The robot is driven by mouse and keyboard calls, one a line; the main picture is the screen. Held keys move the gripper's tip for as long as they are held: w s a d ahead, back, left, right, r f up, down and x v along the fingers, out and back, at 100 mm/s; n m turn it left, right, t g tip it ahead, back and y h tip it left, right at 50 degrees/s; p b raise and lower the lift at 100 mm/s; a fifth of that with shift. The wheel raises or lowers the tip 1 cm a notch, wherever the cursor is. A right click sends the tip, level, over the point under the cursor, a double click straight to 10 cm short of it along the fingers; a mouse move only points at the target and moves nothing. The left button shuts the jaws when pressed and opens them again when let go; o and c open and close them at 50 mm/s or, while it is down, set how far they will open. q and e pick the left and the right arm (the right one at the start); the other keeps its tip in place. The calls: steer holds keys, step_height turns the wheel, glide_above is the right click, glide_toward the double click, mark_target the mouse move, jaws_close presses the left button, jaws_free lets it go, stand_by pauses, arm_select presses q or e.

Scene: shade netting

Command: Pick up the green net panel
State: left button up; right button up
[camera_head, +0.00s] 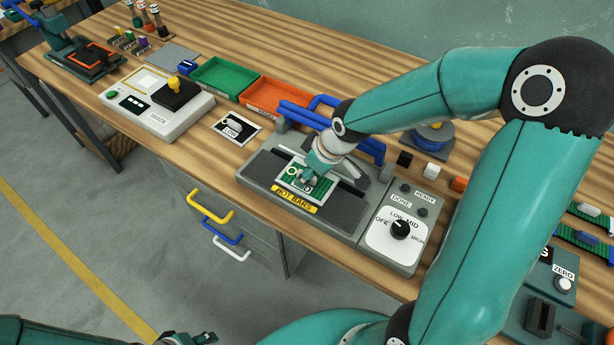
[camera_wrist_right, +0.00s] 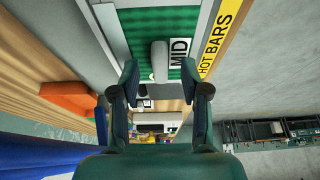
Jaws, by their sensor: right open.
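The green net panel (camera_head: 325,196) lies on the grey hot-bars machine (camera_head: 262,168), behind the yellow HOT BARS label. In the right wrist view the panel (camera_wrist_right: 145,22) shows a white MID tag (camera_wrist_right: 179,53) and a grey upright tab (camera_wrist_right: 160,60). My right gripper (camera_head: 308,182) is just above the panel and hides part of it. In the wrist view its two open fingers (camera_wrist_right: 160,78) stand either side of the tab's near end, with gaps on both sides. My left gripper (camera_head: 193,339) is only partly in view at the bottom edge, away from the bench.
Blue handle bars (camera_head: 305,114) stand behind the panel, close to my right wrist. A dial box (camera_head: 398,236) is right of the machine. Green (camera_head: 224,77) and orange (camera_head: 272,98) trays and a SHADE device (camera_head: 145,112) stand left. A LOW card (camera_head: 236,129) lies between.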

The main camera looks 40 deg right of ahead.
steer(key=shift+f, duration=0.15)
jaws_close()
stand_by(0.4)
